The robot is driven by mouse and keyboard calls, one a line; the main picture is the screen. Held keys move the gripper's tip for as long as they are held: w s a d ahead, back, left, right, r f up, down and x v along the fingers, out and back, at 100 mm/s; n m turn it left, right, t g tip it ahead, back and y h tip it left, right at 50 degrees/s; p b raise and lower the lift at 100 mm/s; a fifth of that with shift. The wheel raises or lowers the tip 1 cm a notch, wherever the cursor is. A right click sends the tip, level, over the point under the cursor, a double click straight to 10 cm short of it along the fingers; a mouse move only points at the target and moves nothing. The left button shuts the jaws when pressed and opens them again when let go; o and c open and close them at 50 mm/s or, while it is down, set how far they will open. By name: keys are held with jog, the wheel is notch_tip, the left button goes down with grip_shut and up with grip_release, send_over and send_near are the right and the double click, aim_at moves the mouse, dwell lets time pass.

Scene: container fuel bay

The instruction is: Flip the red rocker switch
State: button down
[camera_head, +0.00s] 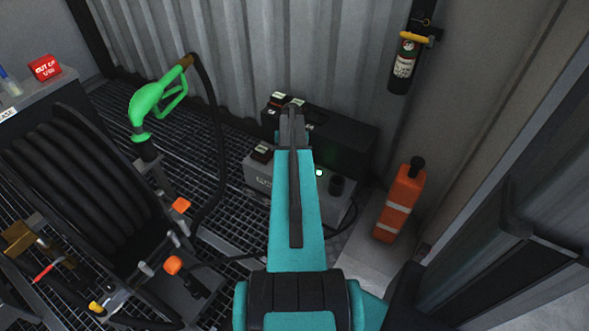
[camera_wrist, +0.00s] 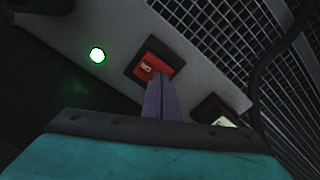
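The red rocker switch (camera_wrist: 150,66) sits in a dark square frame on a grey panel (camera_wrist: 192,62) in the wrist view. My gripper's two fingers (camera_wrist: 160,82) are together with no gap and nothing between them. Their tips overlap the lower edge of the red rocker; I cannot tell whether they touch it. A green lamp (camera_wrist: 97,55) glows to the left of the switch. In the head view my gripper (camera_head: 291,112) and arm cover part of the grey control box (camera_head: 256,178), and the red switch is hidden there.
A second dark-framed switch (camera_wrist: 211,108) is to the right of my fingers. In the head view, a hose reel (camera_head: 80,185) and green fuel nozzle (camera_head: 150,103) stand left. An orange bottle (camera_head: 400,205) and a fire extinguisher (camera_head: 404,65) are right, near the corrugated wall.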

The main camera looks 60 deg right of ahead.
jog(key=shift+f, duration=0.15)
dwell(0.3)
notch_tip(320, 180, up, 7)
jog(key=p, duration=0.5)
dwell(0.5)
dwell(0.5)
